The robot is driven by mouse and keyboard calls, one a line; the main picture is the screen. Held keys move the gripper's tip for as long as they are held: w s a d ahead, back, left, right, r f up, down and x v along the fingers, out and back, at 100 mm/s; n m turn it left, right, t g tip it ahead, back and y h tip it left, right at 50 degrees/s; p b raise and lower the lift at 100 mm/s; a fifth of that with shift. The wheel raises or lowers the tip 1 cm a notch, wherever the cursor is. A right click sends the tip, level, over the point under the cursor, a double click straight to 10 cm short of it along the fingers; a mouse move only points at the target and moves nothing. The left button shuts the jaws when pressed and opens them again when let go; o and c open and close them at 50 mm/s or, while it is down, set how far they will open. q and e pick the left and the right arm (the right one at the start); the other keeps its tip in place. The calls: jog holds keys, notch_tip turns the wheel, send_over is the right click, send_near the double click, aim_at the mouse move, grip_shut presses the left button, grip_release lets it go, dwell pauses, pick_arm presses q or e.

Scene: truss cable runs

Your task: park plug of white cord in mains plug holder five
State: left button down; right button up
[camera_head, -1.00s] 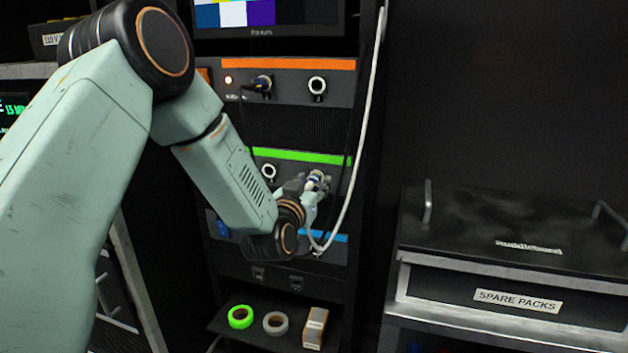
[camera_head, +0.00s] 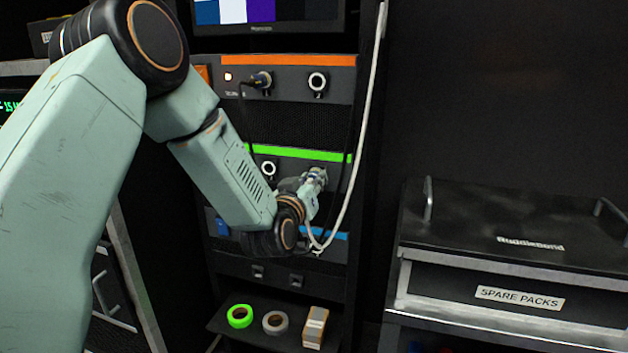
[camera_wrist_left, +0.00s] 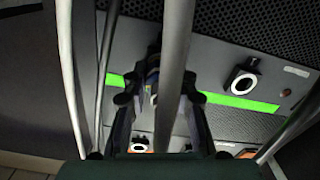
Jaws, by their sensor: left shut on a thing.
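My left gripper (camera_head: 316,179) is at the right side of the green-striped panel (camera_head: 300,154). It is shut on a plug with a blue band; in the left wrist view this plug (camera_wrist_left: 152,75) shows between the two fingers. The white cord (camera_head: 360,130) hangs down the right side of the rack and loops up beside my left wrist. A thick pale cord (camera_wrist_left: 175,70) crosses in front of the fingers in the left wrist view. Whether the plug is seated in a socket is hidden by the gripper. I cannot make out which holder is number five. My right gripper is not in view.
An empty white-ringed socket (camera_head: 269,169) is left of the gripper. The orange-striped panel (camera_head: 300,61) above holds a plugged dark cord (camera_head: 262,81). Tape rolls (camera_head: 240,316) and a small box (camera_head: 315,327) lie on the shelf below. A spare packs case (camera_head: 520,296) stands right.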

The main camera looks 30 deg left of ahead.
pick_arm(q)
jog(key=shift+r+n+b, duration=0.1)
jog(key=shift+n+b, duration=0.45)
jog(key=shift+n, duration=0.75)
jog(key=shift+w+n+b, duration=0.1)
jog(key=shift+n+b, duration=0.3)
jog(key=shift+n, duration=0.4)
jog(key=shift+r+n, duration=0.1)
jog(key=shift+n, duration=0.5)
jog(key=shift+n+b, duration=0.7)
jog(key=shift+n, duration=0.8)
